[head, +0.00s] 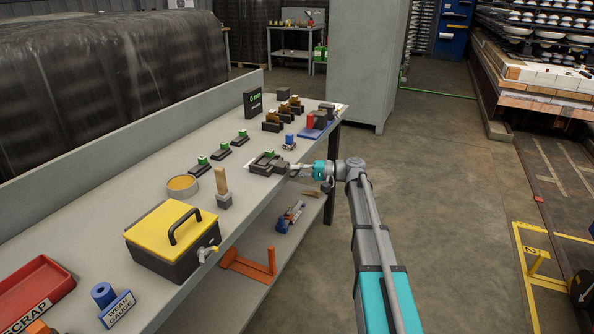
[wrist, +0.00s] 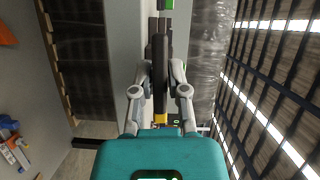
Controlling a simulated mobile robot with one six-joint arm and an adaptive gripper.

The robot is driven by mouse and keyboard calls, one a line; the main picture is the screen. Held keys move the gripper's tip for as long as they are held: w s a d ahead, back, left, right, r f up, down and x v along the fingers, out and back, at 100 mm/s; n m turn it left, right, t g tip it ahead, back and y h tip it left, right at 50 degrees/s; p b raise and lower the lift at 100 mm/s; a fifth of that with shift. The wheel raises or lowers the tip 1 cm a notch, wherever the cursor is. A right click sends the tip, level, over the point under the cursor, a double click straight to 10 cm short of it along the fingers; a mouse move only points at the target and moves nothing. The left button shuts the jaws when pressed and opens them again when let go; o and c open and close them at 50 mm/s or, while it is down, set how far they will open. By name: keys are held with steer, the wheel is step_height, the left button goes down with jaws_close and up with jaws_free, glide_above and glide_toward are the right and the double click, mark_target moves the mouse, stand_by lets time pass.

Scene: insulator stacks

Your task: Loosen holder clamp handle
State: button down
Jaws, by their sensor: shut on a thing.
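The holder (head: 263,164) is a dark block with a green top piece, sitting near the front edge of the bench towards its far end. My gripper (head: 292,171) reaches it from the right, over the bench edge. In the wrist view my gripper (wrist: 160,70) has its two fingers on either side of a long dark bar (wrist: 160,60), which I take for the holder clamp handle. The fingers are shut on it. A small yellow piece (wrist: 160,118) shows between the finger bases. In the head view the gripper hides the handle.
On the bench (head: 150,282) stand a yellow-lidded box (head: 165,228), a round tin (head: 182,186), a wooden-handled tool (head: 222,185), a blue tray (head: 318,130) and several dark holders with green tops. A shelf below holds an orange bracket (head: 246,267).

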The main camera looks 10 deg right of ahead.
steer(key=shift+d+r+n+h+p, duration=0.1)
steer(key=shift+n+h+p, duration=0.4)
steer(key=shift+n+p, duration=0.45)
steer(key=shift+n, duration=0.35)
steer(key=shift+n+t+h+p, duration=0.6)
steer(key=shift+n+h+p, duration=0.75)
steer(key=shift+n, duration=0.95)
steer(key=shift+s+n+t+h+p, duration=0.1)
steer(key=shift+n+t+h+p, duration=0.7)
steer(key=shift+n, duration=0.9)
steer(key=shift+n+t+h, duration=0.55)
steer(key=shift+n+t, duration=0.05)
steer(key=shift+n, duration=0.6)
